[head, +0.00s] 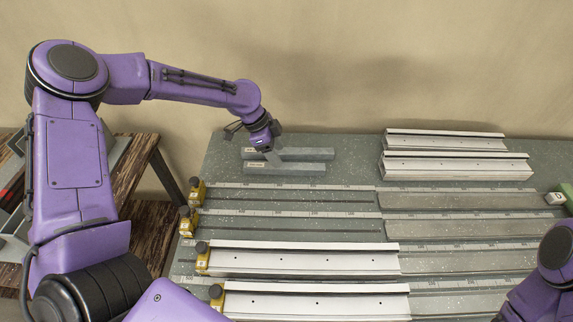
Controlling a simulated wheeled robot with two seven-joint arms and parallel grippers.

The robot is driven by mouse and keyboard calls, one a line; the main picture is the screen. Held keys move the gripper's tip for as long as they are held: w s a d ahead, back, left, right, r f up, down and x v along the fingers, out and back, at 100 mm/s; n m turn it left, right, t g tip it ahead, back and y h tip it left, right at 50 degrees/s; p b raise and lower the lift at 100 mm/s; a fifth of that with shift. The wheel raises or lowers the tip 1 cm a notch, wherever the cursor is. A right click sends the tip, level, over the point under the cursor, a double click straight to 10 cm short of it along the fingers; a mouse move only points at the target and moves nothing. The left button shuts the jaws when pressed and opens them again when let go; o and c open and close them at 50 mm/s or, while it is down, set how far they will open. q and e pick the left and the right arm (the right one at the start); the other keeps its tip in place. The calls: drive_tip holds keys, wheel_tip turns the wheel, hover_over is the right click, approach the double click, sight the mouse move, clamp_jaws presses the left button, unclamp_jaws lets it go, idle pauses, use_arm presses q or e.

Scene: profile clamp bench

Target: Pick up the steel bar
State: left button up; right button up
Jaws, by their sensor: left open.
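Two dark grey steel bars lie side by side at the back left of the bench. The rear bar (308,154) and the front bar (300,169) each carry a small pale label at the left end. My left gripper (268,150) is open and points down over the left part of the bars. It hides some of the rear bar. I cannot tell whether its fingers touch a bar.
The grey bench (350,145) has several scaled rails with yellow end blocks (197,192) on the left. Silver profiles lie on the two front rails (300,260). More profiles (455,166) lie at the back right. A green block (566,190) stands at the right edge.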

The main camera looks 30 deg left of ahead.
sight(284, 169)
use_arm(q)
drive_tip(key=shift+s+d+f, duration=0.1)
drive_tip(key=shift+s+f, duration=0.05)
drive_tip(key=shift+f, duration=0.2)
drive_tip(key=x, duration=0.2)
drive_tip(key=p+x, duration=0.1)
drive_tip(key=x, duration=0.1)
drive_tip(key=w+a+x, duration=0.1)
drive_tip(key=shift+d+f+p, duration=0.2)
drive_tip(key=shift+f+p, duration=0.15)
drive_tip(key=shift+f, duration=0.1)
drive_tip(key=shift+s+r, duration=0.1)
drive_tip(key=shift+s, duration=0.15)
drive_tip(key=shift+c, duration=1.2)
clamp_jaws()
